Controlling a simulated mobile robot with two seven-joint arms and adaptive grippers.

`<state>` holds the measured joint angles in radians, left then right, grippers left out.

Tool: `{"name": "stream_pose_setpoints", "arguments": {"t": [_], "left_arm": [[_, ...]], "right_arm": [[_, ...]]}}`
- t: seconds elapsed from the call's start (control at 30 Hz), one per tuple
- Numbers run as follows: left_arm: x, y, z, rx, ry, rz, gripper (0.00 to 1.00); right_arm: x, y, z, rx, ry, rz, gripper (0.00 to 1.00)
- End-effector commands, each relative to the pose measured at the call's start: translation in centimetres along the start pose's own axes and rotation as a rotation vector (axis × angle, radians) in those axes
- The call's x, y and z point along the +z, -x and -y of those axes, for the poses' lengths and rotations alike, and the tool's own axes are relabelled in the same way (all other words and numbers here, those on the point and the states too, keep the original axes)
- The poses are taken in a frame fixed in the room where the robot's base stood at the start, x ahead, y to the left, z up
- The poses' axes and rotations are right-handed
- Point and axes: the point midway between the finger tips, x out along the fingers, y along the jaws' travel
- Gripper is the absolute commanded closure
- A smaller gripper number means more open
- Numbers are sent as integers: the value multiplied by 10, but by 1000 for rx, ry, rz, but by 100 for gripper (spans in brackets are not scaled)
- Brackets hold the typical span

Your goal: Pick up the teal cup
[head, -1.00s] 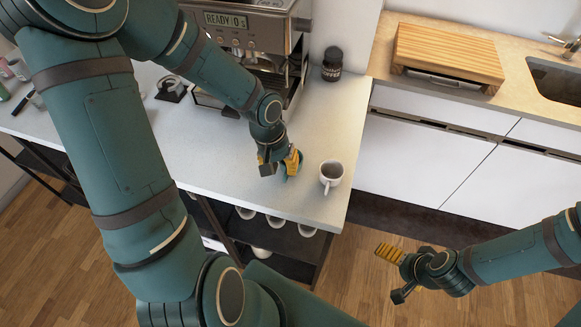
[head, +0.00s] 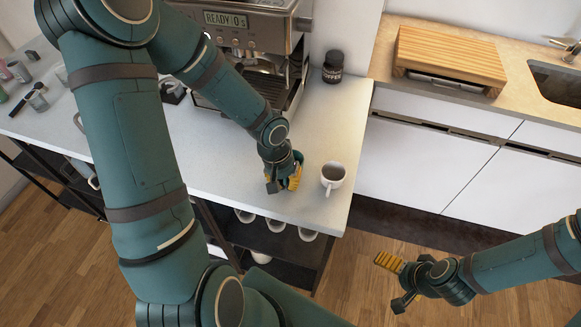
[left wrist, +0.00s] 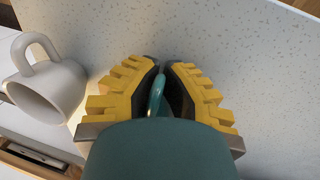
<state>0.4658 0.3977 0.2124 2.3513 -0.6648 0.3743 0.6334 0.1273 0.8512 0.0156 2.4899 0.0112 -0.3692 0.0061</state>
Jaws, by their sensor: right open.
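The teal cup (head: 298,157) shows only as a small curved piece beside my left gripper in the head view; the gripper and wrist hide the rest. In the left wrist view its handle (left wrist: 157,96) lies between the two yellow fingers, and a broad teal surface fills the bottom middle. My left gripper (head: 283,184) has its fingers close together on the handle, over the counter near its front edge. I cannot tell whether the cup touches the counter. My right gripper (head: 392,281) is open and empty, out over the floor.
A white cup (head: 333,177) stands close to the right of my left gripper; it also shows in the left wrist view (left wrist: 48,85). A coffee machine (head: 250,45) and dark jar (head: 333,66) stand behind. Several white cups sit on the shelf below.

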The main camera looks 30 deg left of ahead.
Motion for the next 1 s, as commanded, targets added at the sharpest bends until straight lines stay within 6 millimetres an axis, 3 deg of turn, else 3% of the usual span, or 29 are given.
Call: {"name": "stream_pose_setpoints", "arguments": {"t": [0.47,0.8,1.0], "left_arm": [[0,8,-1,-1,0,-2,100],[-1,70,-13,-2,1,-4,100],[-1,94,-18,-1,0,-3,100]], "right_arm": [[-1,3,1,0,-1,-2,0],[-9,21,8,1,-5,-18,0],[-10,27,10,0,-6,-19,0]]}}
